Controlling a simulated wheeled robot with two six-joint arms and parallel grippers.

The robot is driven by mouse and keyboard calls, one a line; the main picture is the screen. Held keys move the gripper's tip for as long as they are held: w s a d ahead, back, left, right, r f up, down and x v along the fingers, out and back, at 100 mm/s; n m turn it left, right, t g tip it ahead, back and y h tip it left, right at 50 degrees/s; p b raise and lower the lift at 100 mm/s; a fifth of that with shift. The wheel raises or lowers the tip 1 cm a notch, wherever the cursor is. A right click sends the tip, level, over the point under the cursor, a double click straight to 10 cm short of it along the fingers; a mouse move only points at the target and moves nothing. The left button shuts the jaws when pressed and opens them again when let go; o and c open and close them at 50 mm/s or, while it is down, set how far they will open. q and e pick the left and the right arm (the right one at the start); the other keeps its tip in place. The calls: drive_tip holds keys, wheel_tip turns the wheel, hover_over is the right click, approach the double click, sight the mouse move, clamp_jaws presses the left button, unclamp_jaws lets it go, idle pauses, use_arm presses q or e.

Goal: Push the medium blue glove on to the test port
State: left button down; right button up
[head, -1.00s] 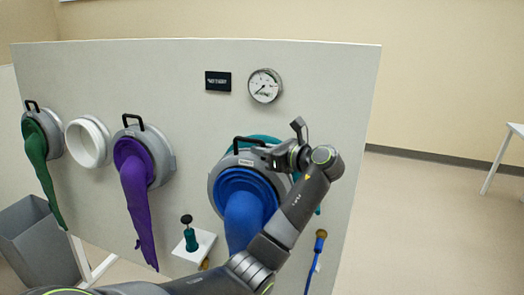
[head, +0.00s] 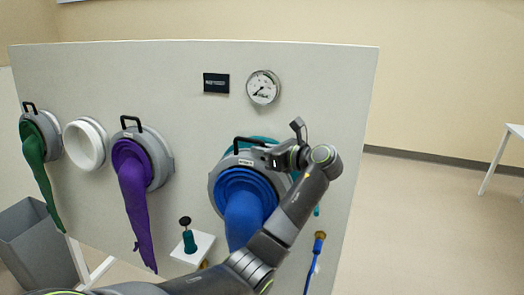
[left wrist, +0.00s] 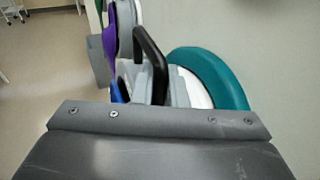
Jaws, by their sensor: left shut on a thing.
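The blue glove (head: 245,205) hangs from a grey ring (head: 216,180) with a black handle (head: 247,141), in front of the panel. A teal ring (head: 276,143) on the panel, apparently the test port's, shows partly behind it. In the left wrist view the teal ring (left wrist: 213,76) is at the right, with white inside it. The black handle (left wrist: 152,55) rises at the centre and a bit of blue glove (left wrist: 117,92) shows left of it. My left gripper (head: 268,155) is shut at the grey ring's upper right, by the handle; its fingertips are hard to see. My right gripper is out of view.
A purple glove (head: 133,185), an empty white port (head: 86,145) and a green glove (head: 35,160) are to the left on the panel (head: 200,120). A small shelf (head: 203,243) with a teal knobbed item (head: 189,238) juts out below. A gauge (head: 263,88) is above.

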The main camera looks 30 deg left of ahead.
sight(269, 142)
use_arm(q)
drive_tip(key=shift+w+a+f, duration=0.1)
drive_tip(key=shift+w+a, duration=0.05)
drive_tip(key=shift+w, duration=0.45)
drive_tip(key=shift+w+a, duration=0.15)
drive_tip(key=shift+w, duration=0.45)
drive_tip(key=shift+w+a+f, duration=0.1)
drive_tip(key=shift+w+a, duration=0.05)
drive_tip(key=shift+w, duration=0.45)
drive_tip(key=shift+w+a, duration=0.15)
drive_tip(key=shift+w, duration=0.45)
idle(0.8)
drive_tip(key=shift+w, duration=0.3)
idle(0.8)
drive_tip(key=c, duration=1.4)
unclamp_jaws()
drive_tip(key=shift+f, duration=0.1)
drive_tip(key=shift+o, duration=0.2)
drive_tip(key=shift+f, duration=0.15)
